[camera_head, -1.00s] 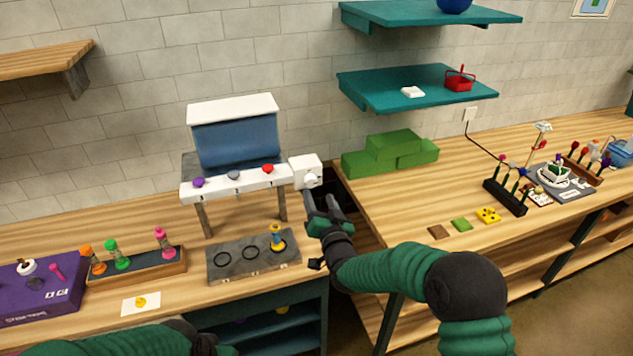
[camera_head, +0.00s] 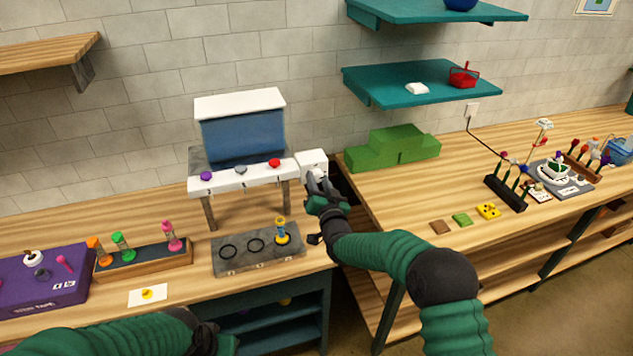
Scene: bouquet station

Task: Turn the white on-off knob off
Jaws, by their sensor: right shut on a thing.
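A white box (camera_head: 308,160) is fixed at the right end of the dispenser's white front bar. The white on-off knob is on its front face and is mostly hidden by my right gripper (camera_head: 317,180). My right gripper is up against that face, its fingers shut on the knob. The knob's angle cannot be read. My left gripper (camera_head: 226,344) is low at the bottom edge, away from the dispenser, and its fingers are too dark and cut off to read.
The dispenser (camera_head: 243,137) has purple, grey and red knobs on its bar. Below it a grey tray (camera_head: 230,265) with rings holds a yellow-and-blue vial. A wooden rack (camera_head: 150,268) with coloured vials stands left. Green blocks (camera_head: 392,150) sit on the right table.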

